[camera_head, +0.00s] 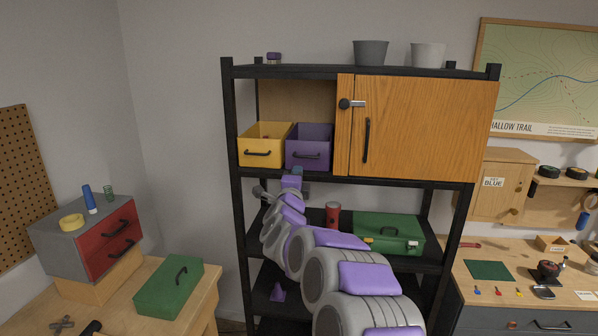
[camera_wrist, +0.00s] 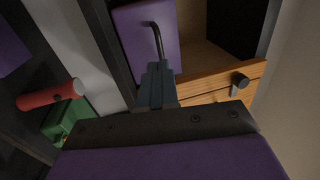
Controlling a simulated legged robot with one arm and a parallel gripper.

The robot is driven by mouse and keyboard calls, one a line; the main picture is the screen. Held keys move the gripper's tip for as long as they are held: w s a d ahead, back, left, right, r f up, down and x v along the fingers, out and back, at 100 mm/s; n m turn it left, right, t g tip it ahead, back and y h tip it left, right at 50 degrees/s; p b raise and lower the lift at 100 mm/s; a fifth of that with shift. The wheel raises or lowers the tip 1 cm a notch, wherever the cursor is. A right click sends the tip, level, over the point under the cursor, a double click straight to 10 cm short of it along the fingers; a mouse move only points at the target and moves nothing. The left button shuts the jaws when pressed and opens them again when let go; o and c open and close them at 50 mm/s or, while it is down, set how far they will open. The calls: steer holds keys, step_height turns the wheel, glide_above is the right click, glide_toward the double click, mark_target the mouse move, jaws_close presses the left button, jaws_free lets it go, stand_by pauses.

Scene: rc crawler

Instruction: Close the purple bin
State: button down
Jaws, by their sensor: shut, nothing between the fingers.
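The purple bin (camera_head: 309,158) sits on the upper shelf, between a yellow bin and a wooden door. Its open top shows, and its front with a dark handle faces me. I cannot tell exactly how far it stands out past the shelf edge. My gripper (camera_head: 297,171) is shut and empty, just below the lower left of the bin's front. In the wrist view, the bin's purple front (camera_wrist: 138,38) and its dark handle (camera_wrist: 155,38) lie just ahead of my gripper (camera_wrist: 158,66). The fingertips are close to one end of the handle; I cannot tell whether they touch it.
The yellow bin (camera_head: 262,154) stands close at the left. The wooden door (camera_head: 420,128) with a latch covers the right side. On the shelf below are a red canister (camera_head: 333,214) and a green case (camera_head: 390,234). The black rack's posts (camera_head: 233,135) stand at both sides.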

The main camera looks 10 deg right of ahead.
steer(key=s+a+f+n+g+y, duration=0.3)
steer(key=s+a+n+y, duration=0.25)
steer(key=s, duration=0.35)
steer(key=s+a+f+n+g+y, duration=0.2)
steer(key=s+a+f+n+y, duration=0.1)
steer(key=s+a+n+y, duration=0.35)
steer(key=s+f+n+g+h, duration=0.1)
steer(key=s+f+n+g, duration=0.25)
steer(key=s, duration=0.55)
steer(key=s+f+n+g, duration=0.2)
steer(key=s+f+g, duration=0.15)
steer(key=s, duration=0.55)
steer(key=s+d+f+n+g+h, duration=0.1)
steer(key=s+d+f+g, duration=0.1)
steer(key=s, duration=0.8)
steer(key=s+d+f+n+g+h, duration=0.1)
steer(key=s+d+g, duration=0.3)
steer(key=s, duration=0.6)
steer(key=s+d+f+n+g+h, duration=0.2)
steer(key=s+d+f, duration=0.1)
steer(key=s, duration=0.7)
steer(key=shift+d+f+g, duration=0.15)
steer(key=shift+d+g, duration=0.2)
steer(key=shift+g, duration=0.05)
steer(key=shift+n, duration=0.25)
